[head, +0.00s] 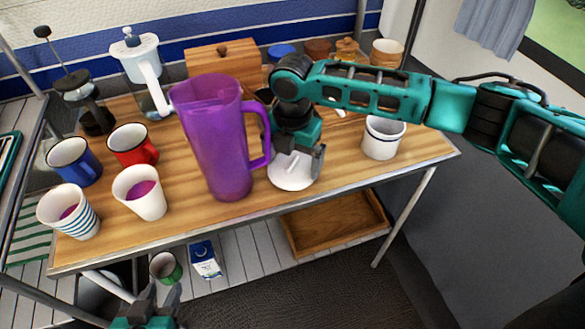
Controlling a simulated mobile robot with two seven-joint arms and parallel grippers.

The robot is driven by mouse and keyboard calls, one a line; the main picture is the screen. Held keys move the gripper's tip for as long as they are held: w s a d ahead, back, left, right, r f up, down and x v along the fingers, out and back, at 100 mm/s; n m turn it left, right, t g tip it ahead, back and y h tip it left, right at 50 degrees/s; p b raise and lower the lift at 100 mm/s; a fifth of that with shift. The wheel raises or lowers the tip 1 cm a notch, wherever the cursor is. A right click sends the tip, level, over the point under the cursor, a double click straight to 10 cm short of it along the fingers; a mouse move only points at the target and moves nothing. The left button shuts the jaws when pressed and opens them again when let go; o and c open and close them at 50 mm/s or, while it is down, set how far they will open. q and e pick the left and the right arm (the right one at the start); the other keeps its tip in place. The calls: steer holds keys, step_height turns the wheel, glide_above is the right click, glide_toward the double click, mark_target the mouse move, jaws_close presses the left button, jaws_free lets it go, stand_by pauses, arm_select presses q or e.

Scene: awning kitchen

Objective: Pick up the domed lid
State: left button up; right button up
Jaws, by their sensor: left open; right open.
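The domed lid (289,181) is white and sits on the wooden table near its front edge, right of the purple pitcher. My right gripper (297,160) is open, pointing down directly over the lid and hiding much of its top. Whether its fingers touch the lid I cannot tell. My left gripper (160,296) is open and empty at the bottom left, low in front of the table.
The tall purple pitcher (218,150) stands close left of the lid, its handle toward it. A white mug (382,140) stands to the right. Several cups, including a red mug (133,146), stand at the left. A wooden box (222,58) is behind.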

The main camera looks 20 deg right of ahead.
steer(key=shift+s, duration=0.1)
steer(key=c, duration=0.8)
steer(key=shift+f, duration=0.1)
steer(key=c, duration=0.3)
